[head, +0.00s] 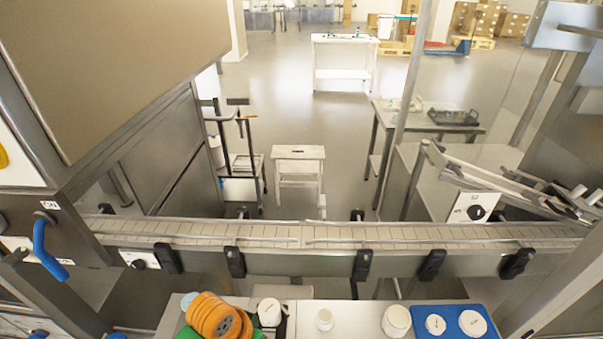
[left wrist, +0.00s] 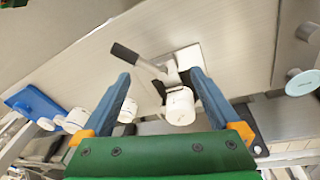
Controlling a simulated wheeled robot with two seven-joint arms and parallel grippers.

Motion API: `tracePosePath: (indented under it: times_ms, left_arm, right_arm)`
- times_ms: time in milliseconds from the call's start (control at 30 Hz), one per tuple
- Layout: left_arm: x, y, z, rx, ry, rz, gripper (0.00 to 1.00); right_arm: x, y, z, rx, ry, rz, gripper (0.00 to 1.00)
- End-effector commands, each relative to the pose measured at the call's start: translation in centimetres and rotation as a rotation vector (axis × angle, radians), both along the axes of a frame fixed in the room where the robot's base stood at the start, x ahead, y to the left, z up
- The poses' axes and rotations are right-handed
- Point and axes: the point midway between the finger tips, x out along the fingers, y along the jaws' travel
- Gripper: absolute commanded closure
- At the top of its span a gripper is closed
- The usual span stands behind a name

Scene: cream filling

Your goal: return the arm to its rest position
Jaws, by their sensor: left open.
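My left gripper (left wrist: 161,76) shows in the left wrist view with its two blue fingers spread wide. Nothing is clamped between them. A white jar (left wrist: 180,106) and a dark-handled tool (left wrist: 127,52) appear in the gap between the fingers; I cannot tell how far below they are. In the head view, an orange ringed part of my left arm (head: 213,315) is at the bottom, left of the white jar (head: 269,312). The left fingertips cannot be made out there. My right gripper is in neither view.
A big metal machine (head: 150,150) stands left.

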Motion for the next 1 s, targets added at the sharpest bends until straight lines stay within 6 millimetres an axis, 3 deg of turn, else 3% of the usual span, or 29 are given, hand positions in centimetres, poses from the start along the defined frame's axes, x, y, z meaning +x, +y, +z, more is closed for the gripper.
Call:
tracePosePath:
  times_ms: [267, 633, 1000]
  left_arm:
    - [-4.0, 1.8, -1.4, -0.017, -0.072, 0.089, 0.03]
    - [-10.0, 8.1, -0.7, 0.124, -0.163, 0.224, 0.03]
    - [-9.6, 7.9, -11.8, 0.132, -0.105, 0.208, 0.03]
  right_arm:
    - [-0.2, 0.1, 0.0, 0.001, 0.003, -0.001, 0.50]
    - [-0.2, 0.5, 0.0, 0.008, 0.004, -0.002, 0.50]
    - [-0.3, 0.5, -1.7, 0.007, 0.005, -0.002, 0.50]
